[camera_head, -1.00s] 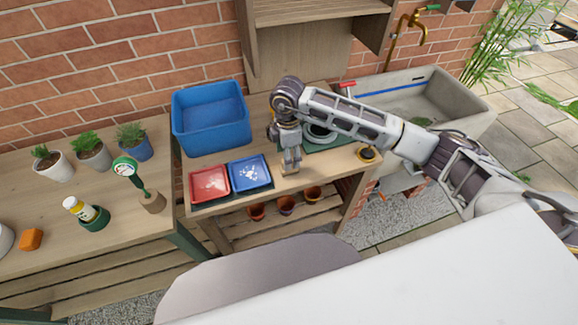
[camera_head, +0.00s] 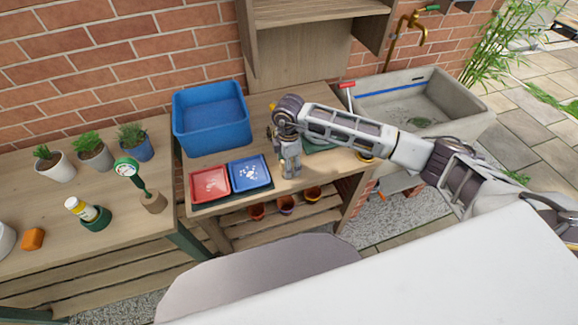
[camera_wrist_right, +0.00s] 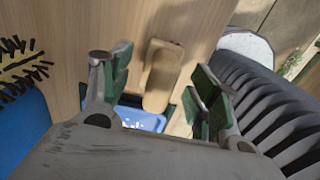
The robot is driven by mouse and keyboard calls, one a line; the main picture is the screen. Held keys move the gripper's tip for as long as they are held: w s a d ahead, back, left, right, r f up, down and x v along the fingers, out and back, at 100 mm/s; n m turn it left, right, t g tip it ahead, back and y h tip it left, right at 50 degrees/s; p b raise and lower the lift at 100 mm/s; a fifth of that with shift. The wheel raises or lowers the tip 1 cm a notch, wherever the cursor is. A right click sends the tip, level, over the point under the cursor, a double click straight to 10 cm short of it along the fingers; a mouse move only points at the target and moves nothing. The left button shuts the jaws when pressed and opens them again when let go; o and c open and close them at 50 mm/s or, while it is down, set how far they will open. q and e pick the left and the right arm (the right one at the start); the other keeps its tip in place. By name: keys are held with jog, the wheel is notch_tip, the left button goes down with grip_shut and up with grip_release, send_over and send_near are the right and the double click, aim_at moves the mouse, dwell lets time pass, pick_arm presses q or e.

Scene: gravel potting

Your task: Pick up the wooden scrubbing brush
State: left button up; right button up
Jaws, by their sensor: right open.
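The wooden scrubbing brush (camera_wrist_right: 162,76) shows in the right wrist view as a rounded tan wooden block on the tabletop. It lies between the two green-padded fingers of my right gripper (camera_wrist_right: 160,90). The fingers stand apart with visible gaps on both sides of the brush. In the head view my right gripper (camera_head: 290,172) points down at the table just right of the blue tray, and it hides most or all of the brush. My left gripper is not in view.
A blue tray (camera_head: 265,165) and a red tray (camera_head: 195,190) lie left of the gripper. A blue bin (camera_head: 207,137) stands behind them. A stone sink (camera_head: 470,122) is at the right. A yellow item with dark bristles (camera_wrist_right: 22,66) lies left in the wrist view.

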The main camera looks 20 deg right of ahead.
jog(key=shift+f, duration=1.3)
jog(key=c, duration=1.2)
jog(key=shift+r, duration=0.15)
jog(key=shift+r+b, duration=0.3)
jog(key=shift+r, duration=4.6)
jog(key=o, duration=0.5)
jog(key=c, duration=0.3)
